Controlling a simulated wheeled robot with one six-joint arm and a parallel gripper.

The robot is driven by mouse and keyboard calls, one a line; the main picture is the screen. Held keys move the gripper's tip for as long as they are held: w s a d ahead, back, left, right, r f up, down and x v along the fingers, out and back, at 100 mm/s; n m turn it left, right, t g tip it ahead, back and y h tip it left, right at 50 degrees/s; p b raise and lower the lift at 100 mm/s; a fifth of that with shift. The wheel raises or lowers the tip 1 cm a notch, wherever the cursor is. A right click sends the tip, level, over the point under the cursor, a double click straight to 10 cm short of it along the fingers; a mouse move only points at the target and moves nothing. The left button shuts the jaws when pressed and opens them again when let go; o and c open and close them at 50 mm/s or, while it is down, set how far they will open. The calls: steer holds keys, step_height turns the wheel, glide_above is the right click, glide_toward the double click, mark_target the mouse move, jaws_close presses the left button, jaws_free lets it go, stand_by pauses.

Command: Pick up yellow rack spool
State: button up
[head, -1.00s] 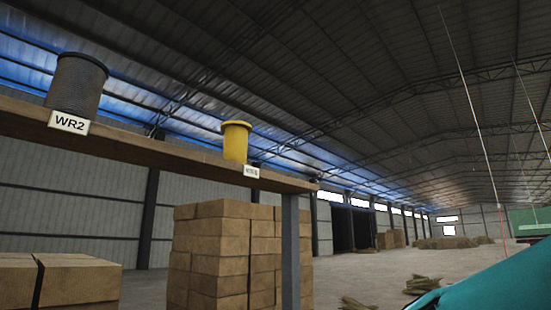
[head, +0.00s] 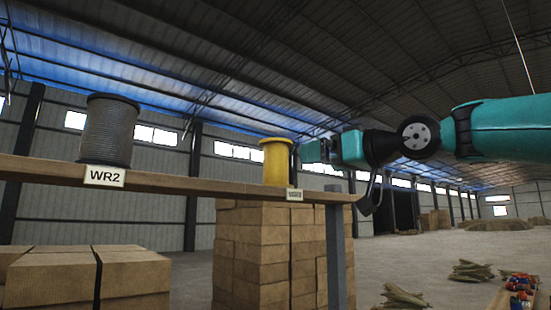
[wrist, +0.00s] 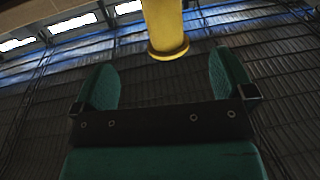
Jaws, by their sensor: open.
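The yellow spool (head: 276,162) stands upright on the wooden rack shelf (head: 170,183), near its right end, above a small white label (head: 295,195). In the wrist view the yellow spool (wrist: 164,28) shows at the top centre, beyond and roughly between the fingertips. My gripper (wrist: 164,78) is open with its two green fingers apart and nothing between them. In the head view my gripper (head: 306,151) is just right of the spool at about its height. Its fingertips are partly hidden there, and I cannot tell whether they touch the spool.
A grey spool (head: 108,131) stands on the shelf's left part above a "WR2" label (head: 104,176). A post (head: 336,258) holds the shelf near its right end. Stacked cardboard boxes (head: 262,250) stand below and behind. Bundles of straw (head: 403,297) lie on the floor to the right.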

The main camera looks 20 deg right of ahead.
mark_target(289, 164)
steer(key=p+x, duration=0.3)
steer(key=x, duration=0.5)
steer(key=shift+w+r, duration=0.1)
steer(key=shift+w+a+r+p, duration=0.15)
steer(key=shift+w+a+p, duration=0.1)
steer(key=shift+p, duration=0.3)
steer(key=p+x, duration=0.3)
steer(key=x, duration=0.1)
steer(key=shift+w+a, duration=0.2)
steer(key=shift+a, duration=0.1)
steer(key=c, duration=0.9)
steer(key=shift+c, duration=0.4)
